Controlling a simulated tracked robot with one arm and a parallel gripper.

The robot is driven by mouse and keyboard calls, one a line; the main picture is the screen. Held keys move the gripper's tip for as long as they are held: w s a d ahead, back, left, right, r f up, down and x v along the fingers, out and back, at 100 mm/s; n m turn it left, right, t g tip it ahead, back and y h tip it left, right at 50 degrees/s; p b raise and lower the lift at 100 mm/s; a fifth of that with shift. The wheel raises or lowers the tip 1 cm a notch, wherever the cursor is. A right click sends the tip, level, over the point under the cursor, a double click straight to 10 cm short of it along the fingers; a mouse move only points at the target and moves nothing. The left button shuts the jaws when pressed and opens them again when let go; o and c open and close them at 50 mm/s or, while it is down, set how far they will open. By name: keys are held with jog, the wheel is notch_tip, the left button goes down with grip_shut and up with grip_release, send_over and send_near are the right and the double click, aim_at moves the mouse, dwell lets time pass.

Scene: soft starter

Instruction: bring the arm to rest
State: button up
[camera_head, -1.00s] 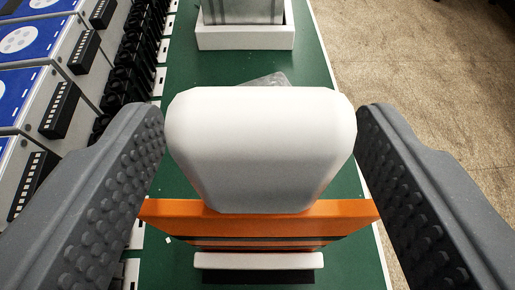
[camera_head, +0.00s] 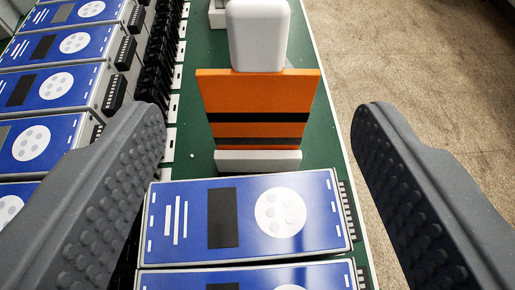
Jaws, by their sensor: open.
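My gripper (camera_head: 258,125) is open and empty, with its two grey studded fingers wide apart on the left and right of the view. Beyond the fingertips an orange block with dark stripes (camera_head: 258,95) stands upright on the green bench. A white rounded piece (camera_head: 257,35) rises from its top, and a white base (camera_head: 258,161) shows at its foot. The gripper is clear of the block and touches nothing that I can see.
Blue-faced units (camera_head: 245,215) lie below, between the fingers, on the green bench (camera_head: 195,125). More blue-faced units (camera_head: 55,85) line the left, beside a black connector row (camera_head: 155,75). Bare speckled floor (camera_head: 430,65) lies to the right, past the bench edge.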

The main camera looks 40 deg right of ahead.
jog(key=w+a+r+t+y+b, duration=0.35)
jog(key=w+r, duration=0.35)
jog(key=r, duration=0.5)
notch_tip(320, 180, up, 20)
jog(key=s+n+t+y+b, duration=0.1)
jog(key=n+t+y+b, duration=0.2)
jog(key=y, duration=0.4)
jog(key=s+d+r+n+y+b, duration=0.15)
jog(key=s+r+n, duration=0.25)
jog(key=s+r, duration=0.45)
jog(key=s+d+r+h+b, duration=0.1)
jog(key=s+d+r, duration=0.1)
jog(key=s+d, duration=0.2)
jog(key=s+d+r+n+g+h+b, duration=0.1)
jog(key=s+d+r+h, duration=0.1)
jog(key=s+d, duration=0.3)
jog(key=f+v, duration=0.1)
jog(key=v, duration=0.3)
jog(key=shift+s+d+b, duration=0.2)
jog(key=shift+s+b, duration=0.1)
jog(key=shift+s, duration=0.15)
